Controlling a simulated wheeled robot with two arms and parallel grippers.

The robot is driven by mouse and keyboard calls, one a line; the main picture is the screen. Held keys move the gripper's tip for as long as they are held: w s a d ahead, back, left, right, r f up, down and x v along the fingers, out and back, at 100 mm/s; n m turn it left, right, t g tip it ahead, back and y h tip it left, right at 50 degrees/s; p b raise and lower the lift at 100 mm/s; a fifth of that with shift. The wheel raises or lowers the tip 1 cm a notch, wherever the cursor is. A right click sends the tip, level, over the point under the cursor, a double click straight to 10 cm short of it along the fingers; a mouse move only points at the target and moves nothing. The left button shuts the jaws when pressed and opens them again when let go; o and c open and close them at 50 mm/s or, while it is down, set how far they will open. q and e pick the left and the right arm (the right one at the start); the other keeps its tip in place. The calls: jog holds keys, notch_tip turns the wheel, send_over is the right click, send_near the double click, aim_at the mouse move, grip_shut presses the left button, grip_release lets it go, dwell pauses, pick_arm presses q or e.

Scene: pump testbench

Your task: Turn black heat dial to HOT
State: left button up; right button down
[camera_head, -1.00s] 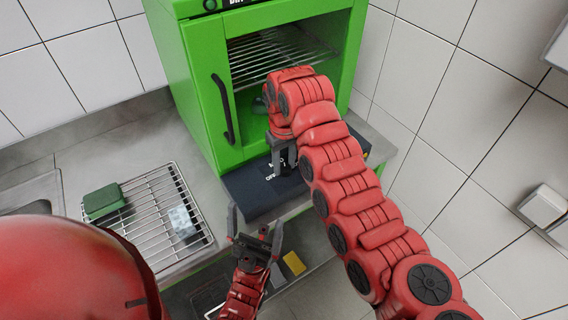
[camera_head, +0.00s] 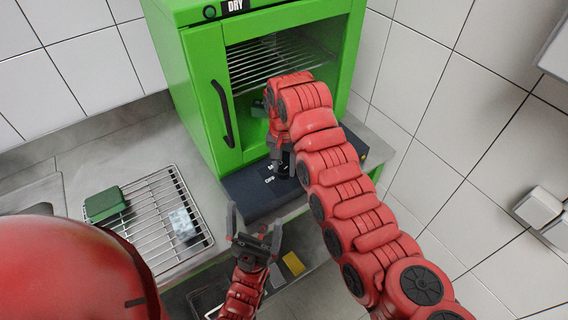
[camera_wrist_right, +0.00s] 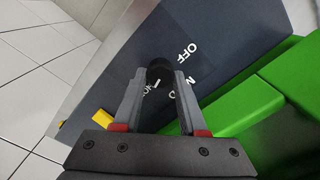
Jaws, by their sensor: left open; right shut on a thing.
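A black round dial (camera_wrist_right: 160,72) stands on the dark front panel (camera_head: 250,199) of a green cabinet (camera_head: 203,90). In the right wrist view my right gripper (camera_wrist_right: 160,78) has its two fingers on either side of the dial, shut on it. White "OFF" lettering shows beside it, with other lettering partly hidden by the fingers; I cannot read where the dial points. In the head view my right gripper (camera_head: 280,165) reaches down to the panel, and the dial is mostly hidden. My left gripper (camera_head: 255,224) is open and empty, in front of the panel.
A wire rack (camera_head: 160,225) holds a green block (camera_head: 105,203) and a pale block (camera_head: 182,223) on the left counter. The cabinet opening shows a wire shelf (camera_head: 275,60). A yellow piece (camera_head: 293,263) lies low, right of my left gripper.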

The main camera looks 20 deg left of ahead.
jog(key=shift+m, duration=0.5)
jog(key=shift+c, duration=2.3)
grip_release()
